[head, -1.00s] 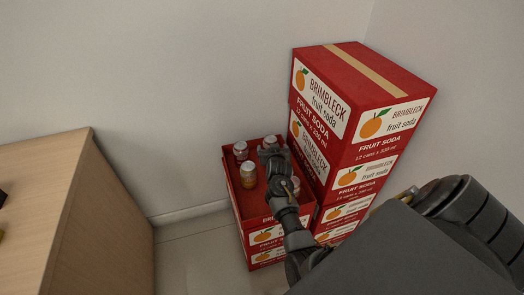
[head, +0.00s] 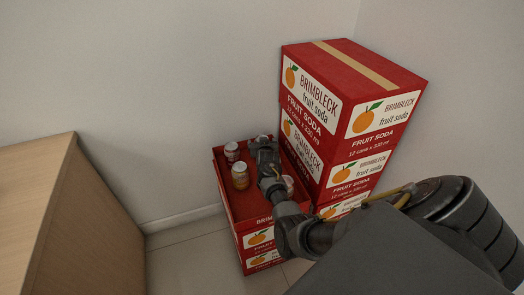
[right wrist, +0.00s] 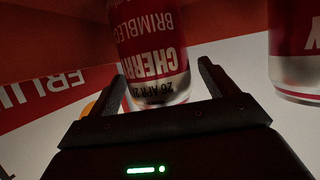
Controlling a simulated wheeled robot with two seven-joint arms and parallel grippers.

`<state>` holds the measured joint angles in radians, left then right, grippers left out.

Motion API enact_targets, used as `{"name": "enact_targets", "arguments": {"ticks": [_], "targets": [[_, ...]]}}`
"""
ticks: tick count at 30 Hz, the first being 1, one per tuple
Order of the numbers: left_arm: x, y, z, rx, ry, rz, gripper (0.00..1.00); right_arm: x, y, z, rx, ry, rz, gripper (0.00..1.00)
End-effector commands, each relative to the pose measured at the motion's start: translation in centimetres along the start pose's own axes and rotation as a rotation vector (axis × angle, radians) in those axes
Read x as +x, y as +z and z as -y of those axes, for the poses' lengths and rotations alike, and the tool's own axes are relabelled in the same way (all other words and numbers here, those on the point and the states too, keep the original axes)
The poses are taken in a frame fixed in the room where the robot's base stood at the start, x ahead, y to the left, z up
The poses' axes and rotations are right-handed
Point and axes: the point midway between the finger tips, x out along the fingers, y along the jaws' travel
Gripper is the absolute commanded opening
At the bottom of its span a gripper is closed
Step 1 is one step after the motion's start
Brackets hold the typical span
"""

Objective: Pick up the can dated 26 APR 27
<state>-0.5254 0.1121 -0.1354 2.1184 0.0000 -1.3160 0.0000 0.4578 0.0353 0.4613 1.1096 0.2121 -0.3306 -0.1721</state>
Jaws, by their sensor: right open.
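A can (right wrist: 153,50) appears upside down in the right wrist view, with red and silver bands, the words BRIMBLECK and CHERRY, and a date reading 26 APR 2; the last part is hidden. My right gripper (right wrist: 161,78) is open, its fingers on either side of this can's dated end. I cannot tell whether they touch it. A second red and silver can (right wrist: 296,60) stands to the right, its date not visible. In the head view my right gripper (head: 264,152) is over the open red box (head: 224,190) and hides part of its inside. My left gripper is not in view.
Other cans stand in the box: one at the back left (head: 232,151), an orange one (head: 240,176) and one partly behind my arm (head: 288,184). Tall stacked red cartons (head: 345,110) stand close on the right. A wooden counter (head: 70,220) is at left, with floor between.

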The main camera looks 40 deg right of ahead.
Motion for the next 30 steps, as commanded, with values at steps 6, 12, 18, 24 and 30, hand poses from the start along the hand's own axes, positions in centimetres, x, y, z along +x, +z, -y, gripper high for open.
{"name": "enact_targets", "arguments": {"ticks": [6, 12, 18, 24, 30], "targets": [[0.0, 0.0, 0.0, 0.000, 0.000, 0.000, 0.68, 0.0, 0.0, 0.0, 0.000, 0.000, 0.000, 0.78], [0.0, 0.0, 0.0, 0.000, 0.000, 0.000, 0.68, -0.1, 0.0, 0.0, 0.000, 0.000, 0.000, 0.52], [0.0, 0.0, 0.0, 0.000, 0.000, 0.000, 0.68, -0.1, 0.0, 0.0, 0.000, 0.000, 0.000, 0.26], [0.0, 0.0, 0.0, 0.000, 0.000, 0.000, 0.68, -0.1, -0.2, 0.0, 0.001, -0.001, -0.003, 0.25], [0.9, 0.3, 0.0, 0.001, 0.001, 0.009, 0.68, -0.8, -2.2, 0.1, 0.001, -0.001, -0.007, 0.25]]}}
